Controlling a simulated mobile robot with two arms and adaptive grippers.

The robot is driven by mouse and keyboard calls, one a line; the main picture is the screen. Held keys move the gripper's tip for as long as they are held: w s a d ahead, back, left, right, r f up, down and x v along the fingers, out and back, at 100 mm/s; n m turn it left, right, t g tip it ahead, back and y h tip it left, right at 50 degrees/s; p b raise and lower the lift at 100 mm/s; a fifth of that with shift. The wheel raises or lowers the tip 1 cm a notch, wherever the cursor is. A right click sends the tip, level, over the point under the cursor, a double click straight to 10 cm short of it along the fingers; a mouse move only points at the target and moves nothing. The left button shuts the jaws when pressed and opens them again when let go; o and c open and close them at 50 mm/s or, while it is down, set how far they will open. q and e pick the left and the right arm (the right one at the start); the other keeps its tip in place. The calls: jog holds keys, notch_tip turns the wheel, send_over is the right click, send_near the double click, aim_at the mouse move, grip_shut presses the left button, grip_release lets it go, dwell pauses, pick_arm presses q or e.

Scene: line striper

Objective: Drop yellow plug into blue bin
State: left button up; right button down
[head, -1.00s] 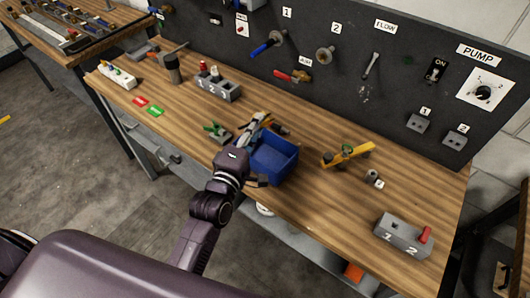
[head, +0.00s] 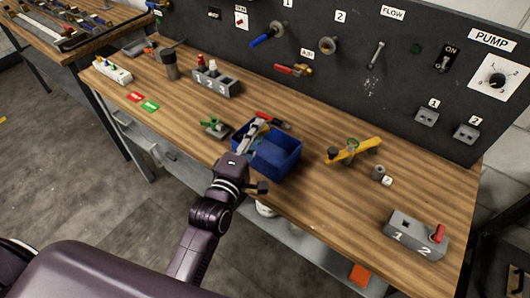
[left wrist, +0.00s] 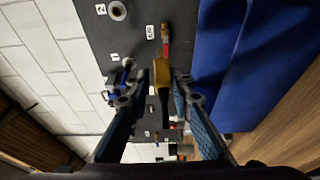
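The blue bin (head: 279,165) stands open on the bench near its front edge, and its wall fills the right of the left wrist view (left wrist: 232,85). My left gripper (head: 256,126) reaches over the bin's left side, tips pointing to the back. In the left wrist view, the fingers (left wrist: 161,82) close around a yellow piece with a dark end, the yellow plug (left wrist: 161,72). In the head view, the plug is hard to make out at the fingertips. My right gripper is not in view.
A green clip-like part (head: 214,129) lies left of the bin, and a red and black item (head: 275,121) is behind it. A yellow tool (head: 354,150) and a grey switch box (head: 415,236) stand to the right. The dark pegboard (head: 360,60) rises behind.

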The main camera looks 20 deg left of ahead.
pick_arm(q)
jog(key=shift+o, duration=1.6)
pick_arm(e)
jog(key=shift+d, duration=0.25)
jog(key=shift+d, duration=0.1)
pick_arm(q)
jog(key=s+a, duration=0.1)
jog(key=s, duration=1.1)
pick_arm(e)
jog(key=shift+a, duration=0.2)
pick_arm(q)
jog(key=shift+s, duration=0.1)
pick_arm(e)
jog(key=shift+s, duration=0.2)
